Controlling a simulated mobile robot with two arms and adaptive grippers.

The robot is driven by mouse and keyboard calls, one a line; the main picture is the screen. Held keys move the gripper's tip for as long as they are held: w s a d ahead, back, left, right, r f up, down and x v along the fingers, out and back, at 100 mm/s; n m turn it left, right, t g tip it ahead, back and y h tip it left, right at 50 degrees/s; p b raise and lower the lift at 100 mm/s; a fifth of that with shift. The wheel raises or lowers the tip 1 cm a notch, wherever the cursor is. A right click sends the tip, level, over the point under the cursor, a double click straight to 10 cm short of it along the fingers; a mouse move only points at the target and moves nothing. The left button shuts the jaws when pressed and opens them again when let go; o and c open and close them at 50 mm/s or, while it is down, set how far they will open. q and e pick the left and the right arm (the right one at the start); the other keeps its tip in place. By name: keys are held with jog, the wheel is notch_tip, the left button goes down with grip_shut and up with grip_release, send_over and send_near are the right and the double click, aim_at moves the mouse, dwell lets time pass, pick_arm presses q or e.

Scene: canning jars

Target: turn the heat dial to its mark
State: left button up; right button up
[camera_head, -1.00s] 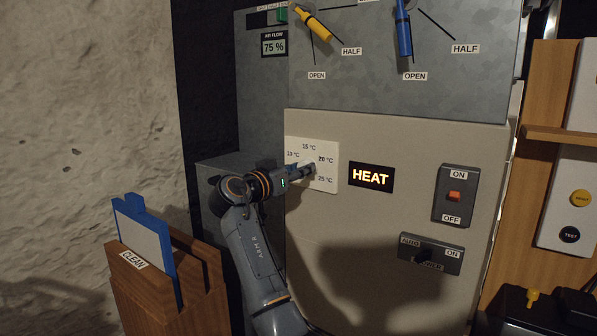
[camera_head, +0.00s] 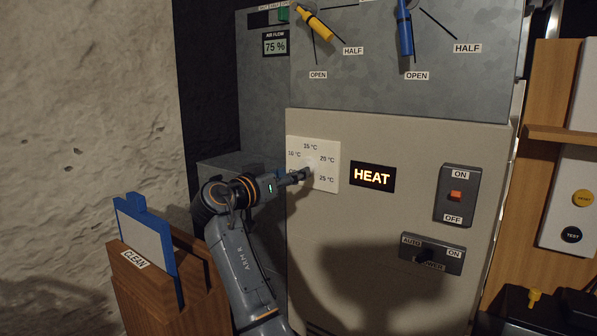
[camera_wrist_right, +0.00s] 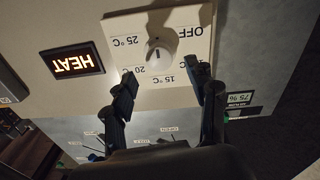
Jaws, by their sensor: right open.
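The heat dial is a round white knob (camera_wrist_right: 161,50) on a white plate (camera_head: 331,168) marked OFF and several temperatures up to 25 °C. In the head view the right gripper (camera_head: 303,174) is in front of the plate and hides part of the knob. My left gripper is not in view.
A lit HEAT sign (camera_head: 372,176) is right of the plate. An ON/OFF switch (camera_head: 455,195) and an AUTO/ON switch (camera_head: 432,253) sit farther right. Yellow (camera_head: 317,24) and blue (camera_head: 405,35) levers are above. A wooden holder (camera_head: 160,285) with a blue-framed board stands at lower left.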

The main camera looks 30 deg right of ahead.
jog(key=v, duration=0.8)
jog(key=shift+d, duration=0.1)
